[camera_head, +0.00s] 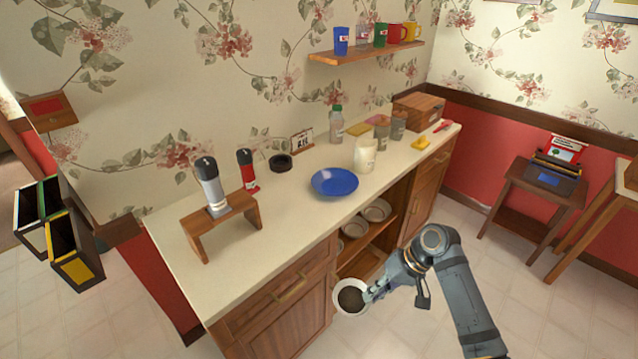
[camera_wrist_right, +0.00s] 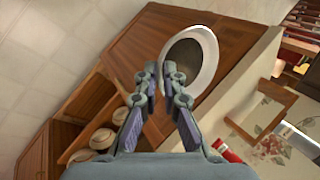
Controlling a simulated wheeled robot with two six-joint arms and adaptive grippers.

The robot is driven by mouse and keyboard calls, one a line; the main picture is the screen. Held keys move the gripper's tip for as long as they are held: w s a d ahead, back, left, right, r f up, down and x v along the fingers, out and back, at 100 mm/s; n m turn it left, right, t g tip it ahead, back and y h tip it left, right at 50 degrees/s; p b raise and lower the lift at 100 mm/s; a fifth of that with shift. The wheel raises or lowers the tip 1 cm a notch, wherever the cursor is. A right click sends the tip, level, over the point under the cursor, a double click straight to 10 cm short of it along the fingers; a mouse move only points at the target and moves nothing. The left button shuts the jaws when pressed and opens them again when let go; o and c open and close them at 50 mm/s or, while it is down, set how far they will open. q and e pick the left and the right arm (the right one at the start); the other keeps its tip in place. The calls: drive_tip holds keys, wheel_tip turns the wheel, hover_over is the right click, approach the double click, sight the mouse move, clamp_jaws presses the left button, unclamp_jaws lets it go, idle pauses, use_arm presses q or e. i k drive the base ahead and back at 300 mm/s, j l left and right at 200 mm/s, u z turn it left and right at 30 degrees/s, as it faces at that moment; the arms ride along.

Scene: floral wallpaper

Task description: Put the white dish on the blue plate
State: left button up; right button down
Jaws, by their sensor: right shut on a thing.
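A round white dish (camera_head: 351,311) with a dark inside is held at its rim by my right gripper (camera_head: 372,292). The dish is in the air in front of the counter, low beside the open shelf. In the right wrist view the white dish (camera_wrist_right: 213,55) is at the tips of the fingers (camera_wrist_right: 163,76). The blue plate (camera_head: 334,182) lies empty on the counter, up and left of my right gripper and apart from it. The plate does not show clearly in the wrist view. My left gripper is not in view.
Several white dishes (camera_head: 376,210) stand in the open shelf below the counter (camera_head: 290,222). A white jar (camera_head: 364,155) stands close right of the plate, and a black ring (camera_head: 280,162) lies to its left. A wooden stand (camera_head: 226,226) is at the counter's left end.

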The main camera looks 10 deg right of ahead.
sight(335, 185)
drive_tip(key=i+l+u, duration=0.15)
drive_tip(key=l+u, duration=0.25)
drive_tip(key=l, duration=0.4)
drive_tip(key=l+u, duration=0.4)
drive_tip(key=l, duration=0.4)
drive_tip(key=l+u, duration=0.45)
drive_tip(key=l, duration=0.4)
